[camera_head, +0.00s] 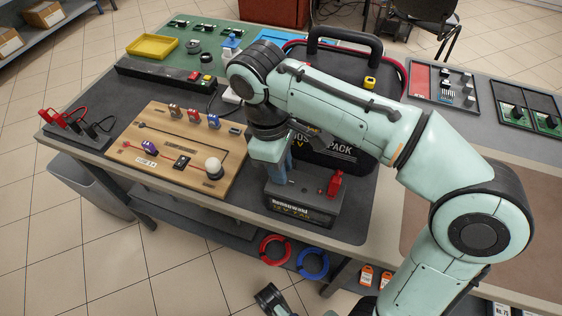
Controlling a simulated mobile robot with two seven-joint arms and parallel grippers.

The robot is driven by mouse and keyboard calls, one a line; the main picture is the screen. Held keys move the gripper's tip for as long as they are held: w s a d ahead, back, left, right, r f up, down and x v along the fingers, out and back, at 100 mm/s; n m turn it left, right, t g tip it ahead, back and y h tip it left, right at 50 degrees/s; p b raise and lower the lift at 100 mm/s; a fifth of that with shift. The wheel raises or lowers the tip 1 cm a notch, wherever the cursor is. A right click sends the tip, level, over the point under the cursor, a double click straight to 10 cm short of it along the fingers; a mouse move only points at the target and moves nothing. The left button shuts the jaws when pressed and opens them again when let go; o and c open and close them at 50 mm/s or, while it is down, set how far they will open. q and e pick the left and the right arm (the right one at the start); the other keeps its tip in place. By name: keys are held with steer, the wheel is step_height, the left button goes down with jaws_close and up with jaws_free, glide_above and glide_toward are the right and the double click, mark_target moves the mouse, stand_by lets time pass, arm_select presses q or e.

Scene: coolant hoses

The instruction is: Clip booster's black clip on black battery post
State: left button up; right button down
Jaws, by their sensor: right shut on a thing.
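The battery (300,208) is a dark box at the front edge of the bench, with a red clip (335,184) standing at its right end. My right gripper (279,174) points down over the battery's left end. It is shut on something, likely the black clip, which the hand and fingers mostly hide. The black post is also hidden there, so I cannot tell whether the clip touches it. The booster pack (345,158) is a black case with a handle, standing behind the battery and partly covered by my right arm.
A wooden circuit board (165,180) with a white knob lies left of the battery. Red and black leads (75,125) stand at the far left. A power strip (165,78) and yellow tray (152,47) lie behind. Red and blue coils (312,263) hang below the front edge.

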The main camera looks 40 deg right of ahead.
arm_select(q)
steer(key=shift+r, duration=0.25)
arm_select(e)
steer(key=shift+f, duration=0.15)
stand_by(0.4)
steer(key=c, duration=0.6)
jaws_free()
step_height(320, 180, up, 4)
steer(key=p, duration=0.4)
steer(key=shift+w+f, duration=0.1)
steer(key=shift+f, duration=0.1)
steer(key=r+p, duration=0.4)
steer(key=p, duration=0.1)
steer(key=shift+w+a+r, duration=0.15)
steer(key=shift+w+r, duration=0.05)
steer(key=shift+r, duration=0.1)
steer(key=shift+w+r+p, duration=0.1)
steer(key=shift+r+p, duration=0.3)
steer(key=shift+p, duration=0.1)
arm_select(q)
steer(key=s+d+r+g+h, duration=0.1)
steer(key=s+d+r+g, duration=0.2)
steer(key=s+r, duration=0.6)
steer(key=shift+s+d+r+m+g, duration=0.3)
steer(key=shift+s+d+m, duration=0.1)
steer(key=shift+s+d, duration=0.35)
